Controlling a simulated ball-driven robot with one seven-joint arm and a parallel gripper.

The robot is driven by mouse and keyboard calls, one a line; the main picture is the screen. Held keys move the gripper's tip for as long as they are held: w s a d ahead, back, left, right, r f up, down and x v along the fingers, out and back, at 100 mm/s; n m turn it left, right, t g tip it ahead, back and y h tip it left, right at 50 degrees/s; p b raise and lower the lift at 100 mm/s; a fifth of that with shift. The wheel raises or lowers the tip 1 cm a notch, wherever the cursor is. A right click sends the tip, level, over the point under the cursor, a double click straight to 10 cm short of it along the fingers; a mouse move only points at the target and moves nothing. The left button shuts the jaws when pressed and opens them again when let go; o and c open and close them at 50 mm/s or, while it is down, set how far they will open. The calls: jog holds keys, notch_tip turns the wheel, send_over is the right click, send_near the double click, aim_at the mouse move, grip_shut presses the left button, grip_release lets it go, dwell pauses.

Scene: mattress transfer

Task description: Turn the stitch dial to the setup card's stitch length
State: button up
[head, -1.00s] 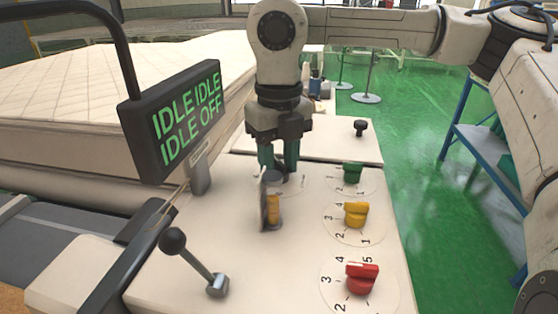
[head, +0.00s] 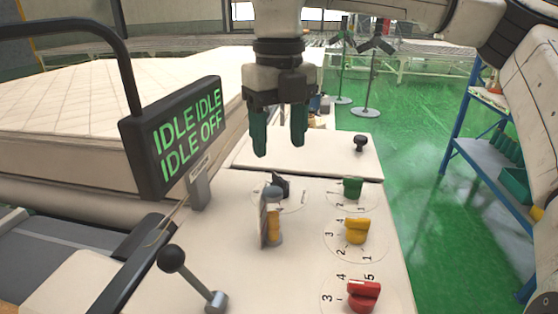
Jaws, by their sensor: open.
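Four dials sit on the pale console top. They are a black dial (head: 281,186), a green dial (head: 352,187), a yellow dial (head: 356,231) and a red dial (head: 365,296). The yellow and red dials have numbered scales; I cannot tell which one is the stitch dial. My gripper (head: 278,150) hangs open and empty above the black dial, fingers pointing down and apart from it. A thin upright plate (head: 264,222) stands edge-on before the black dial and partly hides its scale. A small card (head: 200,166) below the display may be the setup card; its text is unreadable.
The black display (head: 172,135) reads IDLE, IDLE, IDLE, OFF. A ball-topped lever (head: 194,281) stands front left. A yellow cylinder (head: 274,226) is beside the thin plate. A black knob (head: 361,143) sits farther back. A mattress (head: 65,115) lies left; green floor is free at right.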

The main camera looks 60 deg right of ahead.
jog(key=shift+r, duration=1.45)
jog(key=shift+s, duration=0.1)
